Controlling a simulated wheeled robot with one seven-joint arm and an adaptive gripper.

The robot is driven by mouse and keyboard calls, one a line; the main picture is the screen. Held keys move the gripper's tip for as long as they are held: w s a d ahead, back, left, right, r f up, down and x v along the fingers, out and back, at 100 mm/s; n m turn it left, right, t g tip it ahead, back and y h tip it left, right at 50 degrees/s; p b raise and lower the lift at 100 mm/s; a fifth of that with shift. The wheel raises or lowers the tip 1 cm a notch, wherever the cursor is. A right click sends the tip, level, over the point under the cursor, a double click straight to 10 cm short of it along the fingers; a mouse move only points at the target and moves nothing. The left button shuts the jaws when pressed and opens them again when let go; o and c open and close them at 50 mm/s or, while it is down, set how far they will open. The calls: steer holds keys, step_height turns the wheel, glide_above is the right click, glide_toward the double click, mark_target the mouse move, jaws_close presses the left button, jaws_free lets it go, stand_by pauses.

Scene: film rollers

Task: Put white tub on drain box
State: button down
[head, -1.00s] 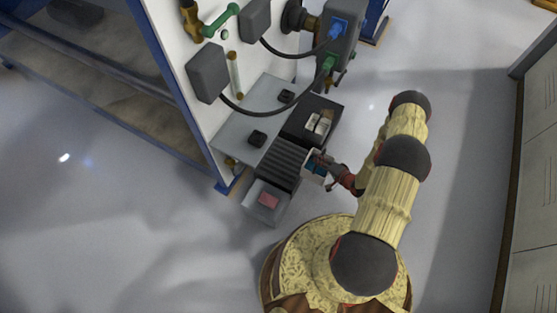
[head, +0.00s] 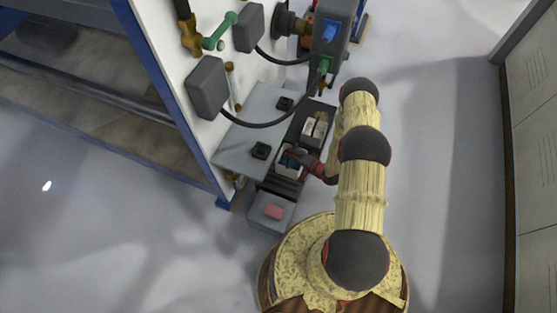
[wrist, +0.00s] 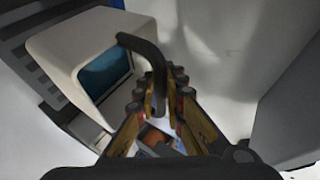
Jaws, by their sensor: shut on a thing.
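The white tub (wrist: 70,45) has a pale shell, a blue inside and a dark bent handle. My gripper (wrist: 172,82) is shut on this handle, in the middle of the wrist view. In the head view the tub (head: 289,162) is small and partly hidden by my gripper (head: 304,164). It lies over the dark ribbed drain box (head: 284,187), most of which it covers. The ribs also show behind the tub in the wrist view (wrist: 32,62). I cannot tell whether the tub touches the ribs.
A grey box with a pink block (head: 273,212) stands in front of the drain box. A dark box with pale items (head: 315,127) stands behind it. A grey plate with black knobs (head: 245,140) lies on the left, below a white panel with cables. Open floor lies right.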

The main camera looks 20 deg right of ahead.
mark_target(280, 155)
steer(key=w+a+f+b, duration=0.1)
steer(key=w+f, duration=0.1)
steer(key=w+a+f+b, duration=0.1)
steer(key=w+f, duration=0.1)
steer(key=w+a+f+b, duration=0.1)
steer(key=f, duration=0.1)
steer(key=shift+w+a+f, duration=0.25)
steer(key=shift+w+a, duration=0.05)
steer(key=shift+w, duration=0.1)
steer(key=shift+w+a+f+b, duration=0.1)
steer(key=shift+w+f+b, duration=0.1)
steer(key=shift+f+b, duration=1.1)
steer(key=shift+f+p, duration=0.4)
steer(key=shift+f, duration=0.15)
steer(key=c, duration=1.9)
jaws_free()
steer(key=shift+s, duration=0.1)
steer(key=shift+r, duration=0.1)
steer(key=shift+s+r, duration=0.15)
steer(key=shift+s, duration=0.05)
steer(key=p+v, duration=0.4)
steer(key=v, duration=0.7)
steer(key=shift+s+r, duration=0.2)
